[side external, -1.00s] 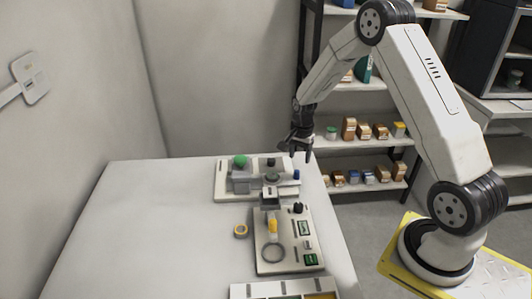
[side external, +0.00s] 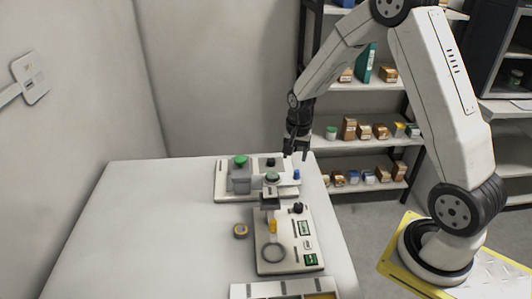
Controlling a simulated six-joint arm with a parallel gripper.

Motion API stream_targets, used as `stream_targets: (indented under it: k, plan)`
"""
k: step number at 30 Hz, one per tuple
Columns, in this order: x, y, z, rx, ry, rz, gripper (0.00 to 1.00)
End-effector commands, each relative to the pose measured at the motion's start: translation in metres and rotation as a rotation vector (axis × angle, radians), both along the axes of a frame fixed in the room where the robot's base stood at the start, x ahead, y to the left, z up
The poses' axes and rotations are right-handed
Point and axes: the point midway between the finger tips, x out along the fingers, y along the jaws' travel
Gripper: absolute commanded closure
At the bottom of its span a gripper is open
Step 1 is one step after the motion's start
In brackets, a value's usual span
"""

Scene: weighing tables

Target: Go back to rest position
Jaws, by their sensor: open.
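My gripper (side external: 295,154) is open and points down. In this view it shows above the back right part of the white table (side external: 150,225), near the table's right edge. Nothing shows between its fingers. Below it and a little to the left stands a pale device (side external: 223,187) with a green knob (side external: 240,161) and a grey block. A blue peg (side external: 296,174) stands just under the gripper in the picture.
A second device (side external: 290,246) with a ring and green display stands in front. A tray (side external: 268,290) sits at the front edge. The table's left side is clear. Shelves (side external: 365,142) with small boxes stand behind.

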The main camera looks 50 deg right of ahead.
Motion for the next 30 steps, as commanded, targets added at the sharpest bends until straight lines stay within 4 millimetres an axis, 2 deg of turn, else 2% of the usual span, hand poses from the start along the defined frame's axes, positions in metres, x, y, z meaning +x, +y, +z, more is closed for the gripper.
stream_targets:
  k: [1, 6, 15, 22, 30]
  plan:
    - [-0.005, 0.013, 0.009, -0.006, -0.013, 0.071, 0.37]
    - [-0.028, 0.05, 0.029, -0.032, -0.047, 0.317, 0.37]
    - [-0.081, 0.105, 0.052, -0.085, -0.107, 0.742, 0.37]
    - [-0.117, 0.13, 0.059, -0.123, -0.142, 0.989, 0.37]
    - [-0.129, 0.137, 0.06, -0.137, -0.153, 1.076, 0.37]
